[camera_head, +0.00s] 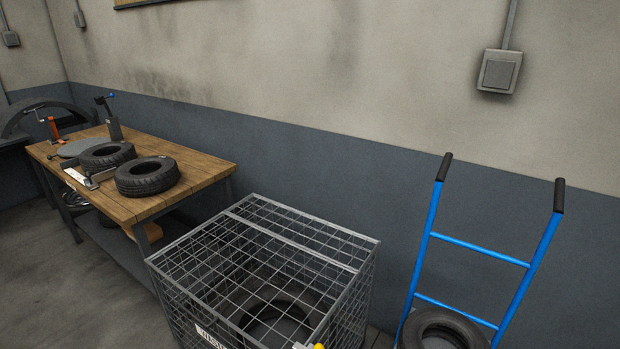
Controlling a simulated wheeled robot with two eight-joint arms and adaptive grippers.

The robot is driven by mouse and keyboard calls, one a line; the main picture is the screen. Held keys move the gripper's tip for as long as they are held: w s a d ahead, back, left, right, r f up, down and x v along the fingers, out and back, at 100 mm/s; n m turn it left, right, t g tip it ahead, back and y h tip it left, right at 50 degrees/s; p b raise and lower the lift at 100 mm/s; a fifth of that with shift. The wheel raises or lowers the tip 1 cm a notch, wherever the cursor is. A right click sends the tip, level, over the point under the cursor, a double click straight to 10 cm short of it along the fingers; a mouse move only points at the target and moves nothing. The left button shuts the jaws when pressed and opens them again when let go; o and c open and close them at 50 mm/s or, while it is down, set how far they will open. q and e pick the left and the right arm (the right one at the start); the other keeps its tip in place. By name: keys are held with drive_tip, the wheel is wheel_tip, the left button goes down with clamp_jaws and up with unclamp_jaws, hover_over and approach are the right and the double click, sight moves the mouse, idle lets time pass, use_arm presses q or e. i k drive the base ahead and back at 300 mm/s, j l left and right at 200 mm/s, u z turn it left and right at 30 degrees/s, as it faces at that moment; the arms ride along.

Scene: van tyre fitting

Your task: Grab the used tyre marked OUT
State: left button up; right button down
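Two dark tyres lie flat on the wooden workbench at the left: a rear one (125,152) and a nearer one (150,186). Another tyre (255,315) lies inside the wire cage (165,262), seen through its mesh. A further tyre (465,328) rests low on the blue hand truck (480,252), cut off by the bottom edge. I cannot read an OUT mark on any tyre. Neither of my grippers is clearly in view.
The workbench (205,180) also holds tools and a round grey plate (80,147). The cage has a partly cut-off white label (210,338). A small yellow piece (318,346) at the bottom edge is unclear. Open floor (60,285) lies left of the cage.

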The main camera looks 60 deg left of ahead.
sight(146, 176)
drive_tip(key=u, duration=3.25)
drive_tip(key=i+j+u, duration=0.2)
drive_tip(key=i+u, duration=0.15)
drive_tip(key=i+j+u, duration=0.1)
drive_tip(key=i+u, duration=0.3)
drive_tip(key=i, duration=1.5)
drive_tip(key=i+z, duration=0.4)
drive_tip(key=i+j+z, duration=0.5)
drive_tip(key=z, duration=0.25)
drive_tip(key=i, duration=0.1)
